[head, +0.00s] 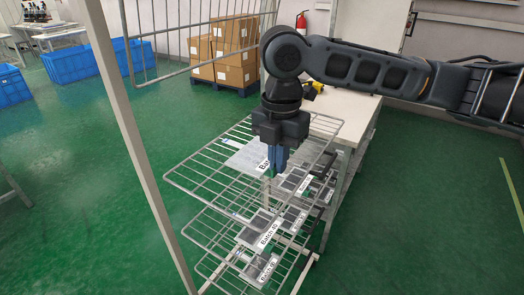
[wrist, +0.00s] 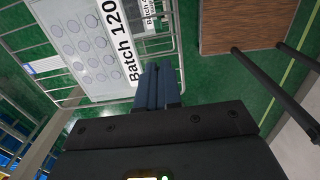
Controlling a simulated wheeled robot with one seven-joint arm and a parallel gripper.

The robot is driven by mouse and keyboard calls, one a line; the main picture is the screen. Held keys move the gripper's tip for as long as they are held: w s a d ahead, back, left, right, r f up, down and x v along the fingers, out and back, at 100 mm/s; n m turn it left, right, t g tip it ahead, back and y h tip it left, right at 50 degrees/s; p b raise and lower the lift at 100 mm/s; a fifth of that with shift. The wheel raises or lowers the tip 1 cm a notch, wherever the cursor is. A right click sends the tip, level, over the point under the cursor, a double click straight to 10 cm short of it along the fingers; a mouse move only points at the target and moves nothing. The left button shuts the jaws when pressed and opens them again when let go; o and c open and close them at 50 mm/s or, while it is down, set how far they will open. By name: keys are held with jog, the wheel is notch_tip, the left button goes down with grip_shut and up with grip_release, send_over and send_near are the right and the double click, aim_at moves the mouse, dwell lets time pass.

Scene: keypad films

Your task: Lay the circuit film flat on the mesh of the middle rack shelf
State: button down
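The circuit film (head: 243,156) is a pale, see-through sheet with rows of round key outlines. It extends left from my gripper over a wire mesh shelf (head: 190,178) of the rack. In the wrist view the film (wrist: 80,45) faces the camera, with a white "Batch 120" label along its right edge. My gripper (head: 274,168) points down at this label edge and hides part of the label. Its blue fingers (wrist: 159,80) are close together at the film's edge; the pinch itself is hidden. I cannot tell whether the whole sheet touches the mesh.
Lower shelves hold several labelled films (head: 267,232). A pale rack post (head: 130,130) stands at left, with a raised wire shelf (head: 170,40) above. A light table (head: 345,108) stands behind the rack. Cartons (head: 222,50) and blue bins (head: 98,62) are farther back. Green floor at right is clear.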

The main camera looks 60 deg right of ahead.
aim_at(277, 192)
dwell(0.4)
jog(key=shift+f+b, duration=1.9)
jog(key=shift+f, duration=0.7)
jog(key=shift+f+b, duration=0.3)
jog(key=shift+f, duration=0.05)
jog(key=c, duration=1.2)
grip_release()
jog(key=shift+c, duration=0.2)
jog(key=shift+r, duration=3.9)
